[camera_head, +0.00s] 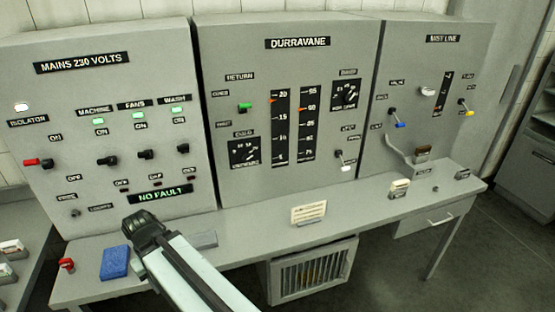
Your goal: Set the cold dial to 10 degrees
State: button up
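One dial (244,153) is at the lower left, and the other dial (346,95) is at the upper right. Their small labels are too blurred to tell which is the cold one, and so are their settings. Between them are two upright scales: a left scale (280,128) marked from 20 downward and a right scale (308,128) with higher numbers. My gripper (146,222) is dark and sits low at the left, in front of the mains panel, apart from both dials. Its fingers cannot be made out.
The mains panel (95,90) at left has several switches and reads NO FAULT. The mist line panel (425,90) is at right. A bench (255,235) runs below, bearing a blue block (115,263), a red knob (66,265) and a card (309,212). A hooked handle (395,150) juts out.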

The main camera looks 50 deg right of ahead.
aim_at(246, 158)
jog(key=z, duration=1.05)
jog(key=k, duration=0.8)
jog(key=u, duration=1.3)
jog(key=i, duration=1.05)
